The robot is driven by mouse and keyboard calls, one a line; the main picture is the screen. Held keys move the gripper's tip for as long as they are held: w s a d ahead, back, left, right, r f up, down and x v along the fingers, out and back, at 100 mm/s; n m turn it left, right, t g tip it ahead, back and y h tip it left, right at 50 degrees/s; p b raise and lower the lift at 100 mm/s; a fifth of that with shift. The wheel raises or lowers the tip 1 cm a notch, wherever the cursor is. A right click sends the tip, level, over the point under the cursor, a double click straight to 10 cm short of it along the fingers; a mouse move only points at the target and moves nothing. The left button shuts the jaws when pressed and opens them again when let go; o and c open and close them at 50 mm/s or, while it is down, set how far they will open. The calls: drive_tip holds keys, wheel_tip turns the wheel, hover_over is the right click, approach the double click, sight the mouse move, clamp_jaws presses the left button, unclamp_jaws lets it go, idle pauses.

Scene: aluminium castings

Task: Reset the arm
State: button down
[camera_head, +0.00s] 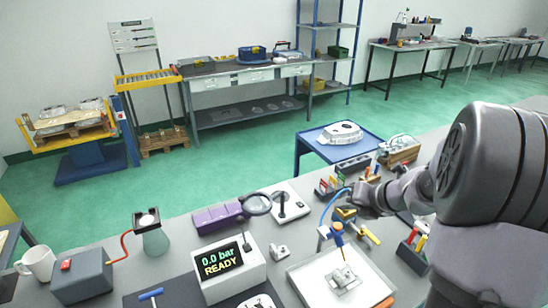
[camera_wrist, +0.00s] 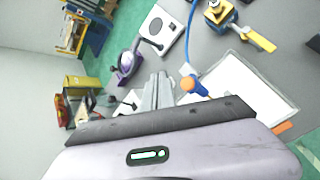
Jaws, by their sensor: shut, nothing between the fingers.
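My arm reaches in from the right side of the head view, over the bench, with its wrist near the middle right. My gripper (camera_wrist: 159,80) shows in the wrist view as two grey fingers lying together. It is shut with nothing between the fingers, above the bench. In the head view the fingertips are hard to make out against the clutter.
The display box (camera_head: 229,268) reads 0.0 bar READY. Close to my arm stand an orange-and-blue nozzle (camera_head: 337,233) on a blue hose and a white tray (camera_head: 305,280) holding a small casting (camera_head: 343,277). A magnifier (camera_head: 257,204) and mug (camera_head: 38,263) stand left.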

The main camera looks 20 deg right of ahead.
drive_tip(key=s+a+r+n+g+y+b, duration=0.1)
drive_tip(key=s+a+n+b, duration=0.25)
drive_tip(key=a+n, duration=0.7)
drive_tip(key=s+a+r+n+g+b, duration=0.25)
drive_tip(key=s+a+n, duration=0.25)
drive_tip(key=a+n, duration=0.6)
drive_tip(key=s+a+f+n+b, duration=0.1)
drive_tip(key=s+a+n, duration=0.2)
drive_tip(key=s+n, duration=0.3)
drive_tip(key=s+a+f+n+h+b, duration=0.1)
drive_tip(key=s+a+f+n+b, duration=0.1)
drive_tip(key=s+n, duration=0.5)
drive_tip(key=n, duration=0.3)
drive_tip(key=shift+s+a+f, duration=0.25)
drive_tip(key=shift+a+f, duration=0.05)
drive_tip(key=shift+a, duration=0.1)
